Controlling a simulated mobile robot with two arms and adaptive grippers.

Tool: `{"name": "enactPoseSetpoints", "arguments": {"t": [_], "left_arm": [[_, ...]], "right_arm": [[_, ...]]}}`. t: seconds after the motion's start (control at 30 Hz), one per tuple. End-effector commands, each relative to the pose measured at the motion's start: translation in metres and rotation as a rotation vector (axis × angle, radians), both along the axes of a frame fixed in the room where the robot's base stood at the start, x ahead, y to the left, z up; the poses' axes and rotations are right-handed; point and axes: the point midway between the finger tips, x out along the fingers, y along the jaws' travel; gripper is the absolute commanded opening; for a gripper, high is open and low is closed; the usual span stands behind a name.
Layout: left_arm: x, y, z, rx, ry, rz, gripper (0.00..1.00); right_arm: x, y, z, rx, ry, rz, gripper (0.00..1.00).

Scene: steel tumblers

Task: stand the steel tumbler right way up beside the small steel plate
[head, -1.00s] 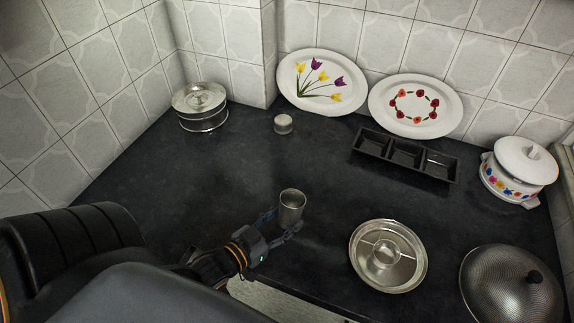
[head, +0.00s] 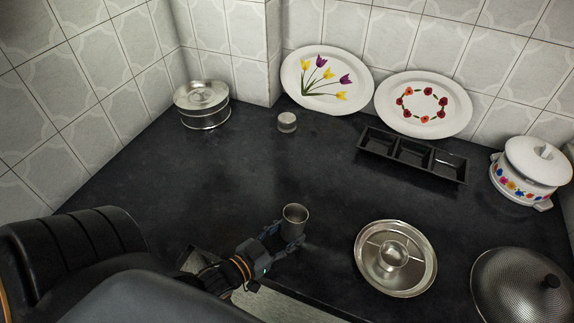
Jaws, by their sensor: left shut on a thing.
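The steel tumbler (head: 295,216) is a plain grey metal cup near the front edge of the counter. Its open mouth faces up towards the camera, and it looks about upright. My left gripper (head: 291,240) is shut on its lower part; the fingers hide some of its base. I cannot tell whether the base touches the counter. A round steel plate (head: 371,275) with raised dividers and a small steel bowl in its middle lies to the right, clear of the tumbler. My right gripper is not in view.
A perforated dome lid (head: 515,290) is at the front right. A black three-part tray (head: 412,155), a flowered white pot (head: 527,172), two decorated platters (head: 328,80), a small capped jar (head: 287,122) and a lidded tin (head: 203,104) stand behind. The counter's middle left is bare.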

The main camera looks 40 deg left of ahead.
Motion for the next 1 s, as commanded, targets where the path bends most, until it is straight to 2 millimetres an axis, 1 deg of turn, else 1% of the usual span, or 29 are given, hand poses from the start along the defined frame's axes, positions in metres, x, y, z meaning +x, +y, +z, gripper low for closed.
{"name": "enactPoseSetpoints", "arguments": {"t": [0.03,0.13,0.6,1.0], "left_arm": [[0.000,0.000,-0.004,0.000,-0.001,0.000,0.01],[0.000,0.000,-0.007,0.000,-0.002,0.000,0.01],[0.000,0.000,-0.008,0.000,-0.001,0.000,0.01],[0.000,0.000,-0.018,0.000,0.000,0.000,0.01]], "right_arm": [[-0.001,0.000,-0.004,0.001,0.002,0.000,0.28],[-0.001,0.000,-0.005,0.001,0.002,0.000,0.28],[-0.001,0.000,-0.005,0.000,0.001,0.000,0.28],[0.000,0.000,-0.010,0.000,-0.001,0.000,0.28]]}}
